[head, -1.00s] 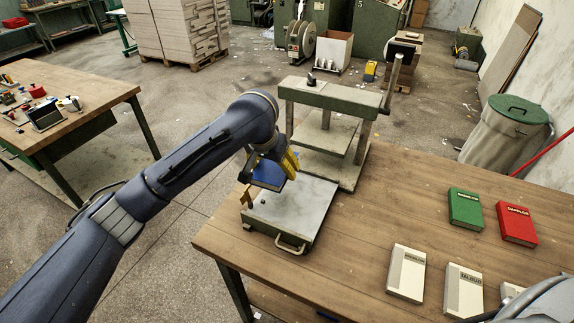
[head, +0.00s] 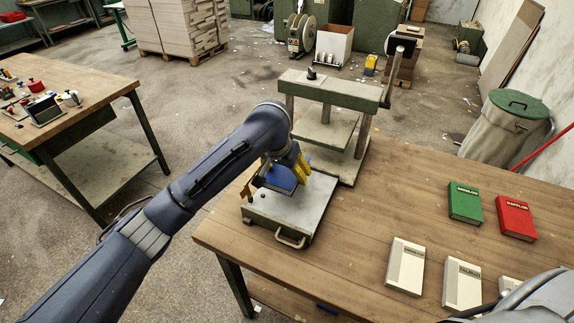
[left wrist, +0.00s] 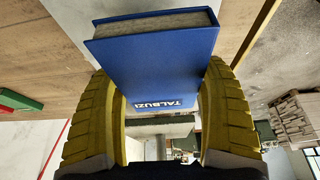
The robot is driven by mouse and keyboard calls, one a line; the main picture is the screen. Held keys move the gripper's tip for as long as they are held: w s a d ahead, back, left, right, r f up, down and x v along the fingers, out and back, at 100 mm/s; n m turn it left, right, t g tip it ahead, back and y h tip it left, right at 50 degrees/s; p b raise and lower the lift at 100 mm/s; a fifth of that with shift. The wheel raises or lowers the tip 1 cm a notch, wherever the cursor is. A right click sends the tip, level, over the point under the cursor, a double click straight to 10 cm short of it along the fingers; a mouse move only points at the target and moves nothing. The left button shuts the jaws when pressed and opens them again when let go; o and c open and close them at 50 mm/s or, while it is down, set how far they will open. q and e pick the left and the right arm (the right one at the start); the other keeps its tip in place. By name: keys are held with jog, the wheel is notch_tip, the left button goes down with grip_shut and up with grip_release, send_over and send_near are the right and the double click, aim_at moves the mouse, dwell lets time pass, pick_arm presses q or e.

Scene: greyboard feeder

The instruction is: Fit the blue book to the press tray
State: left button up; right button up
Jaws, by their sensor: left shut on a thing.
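The blue book (head: 286,180) is held by my left gripper (head: 276,177) above the press tray (head: 316,204). In the head view the book overlaps the tray's rear left part; any gap beneath it is hard to judge. In the left wrist view the blue book (left wrist: 165,57) is clamped between the two yellow fingers (left wrist: 158,82), with white "TALBUZI" lettering and its page edge showing. The tray is a pale plate with a green front and a metal handle, in front of the press (head: 333,92). My right gripper is not in view.
A green book (head: 465,203), a red book (head: 515,218) and pale books (head: 406,267) lie on the wooden table's right side. The table (head: 410,185) is clear between them and the press. Part of my right arm shows at bottom right.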

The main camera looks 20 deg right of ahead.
aim_at(283, 175)
pick_arm(q)
jog(key=shift+f, duration=2.65)
jog(key=shift+f, duration=0.25)
jog(key=o, duration=1.3)
jog(key=shift+s, duration=0.1)
jog(key=v, duration=1.2)
